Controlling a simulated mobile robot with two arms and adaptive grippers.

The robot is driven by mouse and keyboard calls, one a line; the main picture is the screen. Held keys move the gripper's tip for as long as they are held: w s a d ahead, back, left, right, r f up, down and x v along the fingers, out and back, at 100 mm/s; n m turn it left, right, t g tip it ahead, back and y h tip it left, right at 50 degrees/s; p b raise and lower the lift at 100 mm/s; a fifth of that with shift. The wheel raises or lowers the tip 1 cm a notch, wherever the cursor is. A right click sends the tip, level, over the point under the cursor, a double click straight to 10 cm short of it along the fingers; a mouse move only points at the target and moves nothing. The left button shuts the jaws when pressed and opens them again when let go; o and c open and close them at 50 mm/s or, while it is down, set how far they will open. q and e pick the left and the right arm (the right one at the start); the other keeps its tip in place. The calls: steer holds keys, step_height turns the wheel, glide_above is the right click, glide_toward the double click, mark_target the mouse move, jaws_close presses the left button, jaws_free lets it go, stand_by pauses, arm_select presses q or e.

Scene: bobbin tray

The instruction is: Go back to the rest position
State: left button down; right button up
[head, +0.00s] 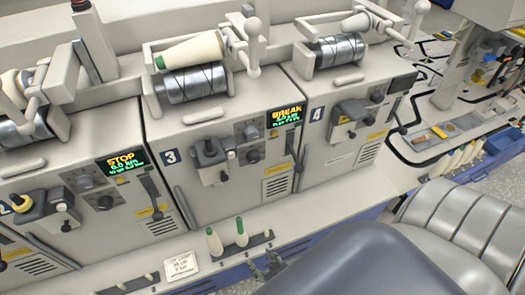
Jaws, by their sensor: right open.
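My right gripper (268,268) is small and dark at the bottom centre, beside the right end of the bobbin tray (228,252). My own arm partly hides it; its jaws are open and I see nothing held in them. Two pale bobbins with green tips, a left one (214,242) and a right one (241,232), stand on the tray, apart from the gripper. My left gripper is not in view.
Winding units with levers and displays line the back; one display reads STOP (124,162), another BREAK (286,115). A large cone (190,51) lies on unit 3's roller. A printed card (181,265) lies on the ledge. Several pale bobbins (457,160) stand at the right.

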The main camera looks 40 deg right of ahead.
stand_by(0.3)
steer(key=s+d+f+n+g, duration=0.1)
steer(key=s+f+g, duration=0.2)
steer(key=s+f, duration=0.2)
steer(key=s+f+n+g, duration=0.1)
steer(key=s+f+g, duration=0.2)
steer(key=s, duration=0.8)
steer(key=s+d+f+n+g, duration=0.1)
steer(key=s+f+g, duration=0.2)
steer(key=s+f, duration=0.4)
steer(key=shift+s+d+f, duration=0.35)
steer(key=shift+s, duration=0.75)
